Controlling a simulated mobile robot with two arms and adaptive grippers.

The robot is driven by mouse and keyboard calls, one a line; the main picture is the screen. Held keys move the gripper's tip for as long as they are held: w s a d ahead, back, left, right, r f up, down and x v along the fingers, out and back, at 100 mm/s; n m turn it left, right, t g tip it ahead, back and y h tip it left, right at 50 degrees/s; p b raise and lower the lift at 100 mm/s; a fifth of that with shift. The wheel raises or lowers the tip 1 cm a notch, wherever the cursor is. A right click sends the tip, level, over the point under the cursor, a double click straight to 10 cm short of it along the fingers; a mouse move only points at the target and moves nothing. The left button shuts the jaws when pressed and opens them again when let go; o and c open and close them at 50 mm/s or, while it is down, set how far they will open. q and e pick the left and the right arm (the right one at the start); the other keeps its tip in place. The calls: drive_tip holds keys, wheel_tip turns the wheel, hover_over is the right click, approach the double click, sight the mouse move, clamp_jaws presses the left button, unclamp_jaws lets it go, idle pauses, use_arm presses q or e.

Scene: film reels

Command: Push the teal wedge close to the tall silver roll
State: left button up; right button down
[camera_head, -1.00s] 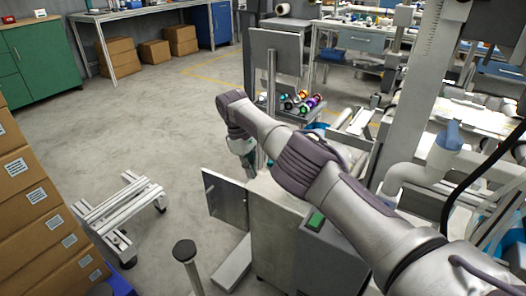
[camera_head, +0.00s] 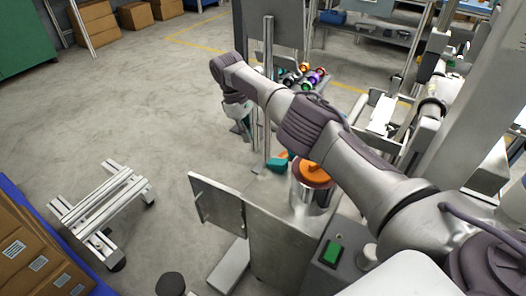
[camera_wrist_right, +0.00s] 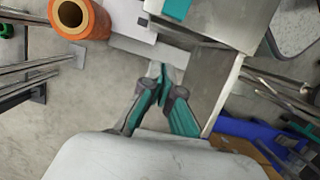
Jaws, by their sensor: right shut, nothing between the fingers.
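The teal wedge (camera_head: 277,161) lies on the metal cabinet top in the head view, just left of a tall silver roll (camera_head: 309,196) with an orange piece (camera_head: 314,173) on top. My arm partly covers the roll's right side. My right gripper (camera_head: 247,133) is to the left of and beyond the wedge, apart from it, pointing down. In the right wrist view its fingers (camera_wrist_right: 160,82) are together and empty. A teal piece (camera_wrist_right: 177,9), likely the wedge, is cut by the top edge there. My left gripper is not in view.
An open cabinet door (camera_head: 215,205) stands at the front left. A metal post (camera_head: 268,90) rises behind the wedge. Colourful reels (camera_head: 305,75) lie on a table farther back. A low frame stand (camera_head: 103,205) is on the floor. An orange-rimmed tube (camera_wrist_right: 72,15) shows in the wrist view.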

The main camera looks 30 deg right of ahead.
sight(277, 163)
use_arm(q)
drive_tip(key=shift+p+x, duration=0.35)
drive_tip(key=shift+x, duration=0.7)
use_arm(e)
drive_tip(key=s+d+f, duration=0.3)
drive_tip(key=s+f, duration=0.1)
drive_tip(key=f, duration=0.1)
drive_tip(key=shift+s+f, duration=0.15)
drive_tip(key=shift+f, duration=0.05)
